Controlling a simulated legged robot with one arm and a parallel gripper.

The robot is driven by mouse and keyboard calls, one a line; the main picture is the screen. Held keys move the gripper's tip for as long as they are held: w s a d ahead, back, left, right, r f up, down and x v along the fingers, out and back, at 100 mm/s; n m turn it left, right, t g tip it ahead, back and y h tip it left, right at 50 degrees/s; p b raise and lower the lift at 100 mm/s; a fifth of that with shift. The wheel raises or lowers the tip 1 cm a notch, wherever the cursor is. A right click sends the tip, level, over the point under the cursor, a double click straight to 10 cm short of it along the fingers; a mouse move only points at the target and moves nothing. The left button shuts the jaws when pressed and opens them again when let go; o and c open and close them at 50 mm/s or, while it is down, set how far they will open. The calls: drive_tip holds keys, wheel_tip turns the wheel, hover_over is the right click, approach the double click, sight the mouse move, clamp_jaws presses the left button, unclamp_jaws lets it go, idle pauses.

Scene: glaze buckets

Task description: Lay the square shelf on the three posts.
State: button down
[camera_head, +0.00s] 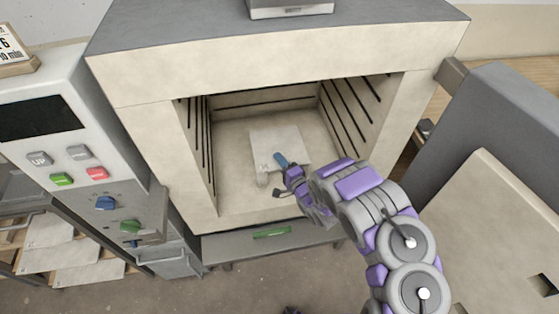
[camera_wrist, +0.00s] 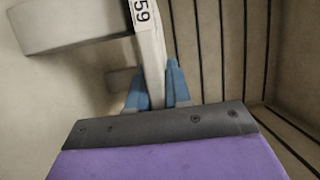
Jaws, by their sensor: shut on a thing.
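The square shelf (camera_head: 277,137) is a pale flat plate inside the open kiln chamber. My gripper (camera_head: 281,160) is shut on its front edge with blue fingers. In the wrist view the shelf (camera_wrist: 150,60) appears edge-on, marked "59", between the blue fingers (camera_wrist: 158,90). One pale post (camera_head: 262,179) shows at the shelf's front left corner in the head view. In the wrist view, a large post (camera_wrist: 65,25) and a smaller one (camera_wrist: 121,80) stand on the shelf's underside. I cannot tell whether the shelf touches them. The third post is not distinguishable.
The kiln chamber has grooved side walls (camera_head: 350,115) close to the shelf's right. The kiln door (camera_head: 490,220) stands open at right. A control panel (camera_head: 75,150) with buttons is at left. The chamber floor (camera_head: 235,195) is bare at the front left.

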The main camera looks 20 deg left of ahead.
drive_tip(key=shift+f, duration=0.25)
drive_tip(key=c, duration=1.1)
unclamp_jaws()
drive_tip(key=shift+f, duration=0.1)
drive_tip(key=shift+o, duration=0.2)
drive_tip(key=shift+r, duration=0.35)
drive_tip(key=p+v, duration=0.2)
drive_tip(key=v, duration=1)
drive_tip(key=shift+s, duration=0.1)
